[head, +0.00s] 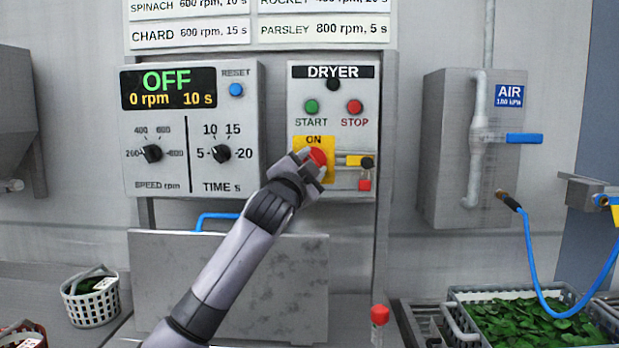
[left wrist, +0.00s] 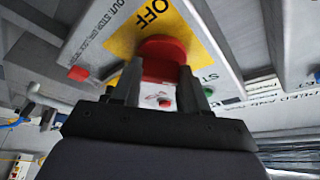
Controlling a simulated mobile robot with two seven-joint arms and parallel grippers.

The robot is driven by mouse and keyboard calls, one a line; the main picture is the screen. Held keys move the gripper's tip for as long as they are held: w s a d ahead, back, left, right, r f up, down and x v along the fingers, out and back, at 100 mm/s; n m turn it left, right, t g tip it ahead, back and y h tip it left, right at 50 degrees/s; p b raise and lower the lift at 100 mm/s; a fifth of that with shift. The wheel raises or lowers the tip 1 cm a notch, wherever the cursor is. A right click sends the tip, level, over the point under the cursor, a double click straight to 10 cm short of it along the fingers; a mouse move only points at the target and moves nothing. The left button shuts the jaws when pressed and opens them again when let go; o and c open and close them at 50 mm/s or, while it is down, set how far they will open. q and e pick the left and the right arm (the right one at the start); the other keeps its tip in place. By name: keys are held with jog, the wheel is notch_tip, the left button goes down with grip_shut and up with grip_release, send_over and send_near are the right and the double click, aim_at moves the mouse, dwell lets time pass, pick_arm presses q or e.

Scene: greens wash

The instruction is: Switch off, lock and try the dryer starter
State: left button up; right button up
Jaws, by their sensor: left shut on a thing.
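The dryer starter (head: 370,90) is a grey wall box with a green START button (head: 312,107), a red STOP button (head: 354,107) and a red rotary handle (head: 318,156) on a yellow plate. ON shows above the handle in the head view; OFF shows on the plate (left wrist: 121,42) in the left wrist view. My left gripper (head: 309,166) is shut on the red handle, which sits between its fingers in the left wrist view (left wrist: 163,62). It partly hides the handle, so its setting is unclear. A small red padlock-like piece (head: 364,185) is right of the handle, below a yellow-and-black piece (head: 367,162).
The dryer panel (head: 190,125) at left reads OFF, 0 rpm, 10 s. A grey air box (head: 440,150) with a blue lever and hose is at right. Below are a crate of greens (head: 455,293), a red-topped item (head: 380,313) and a small basket (head: 92,305).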

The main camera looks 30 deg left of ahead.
pick_arm(q)
jog(key=n+y+b, duration=0.2)
jog(key=n, duration=0.2)
jog(key=n+y+b, duration=0.2)
jog(key=n, duration=0.3)
jog(key=n+y+b, duration=0.3)
jog(key=n, duration=0.2)
jog(key=shift+w+d, duration=0.1)
jog(key=shift+d, duration=0.1)
jog(key=o, duration=1.1)
jog(key=shift+c, duration=0.2)
jog(key=shift+f, duration=0.15)
jog(key=b+v, duration=0.1)
jog(key=v, duration=0.6)
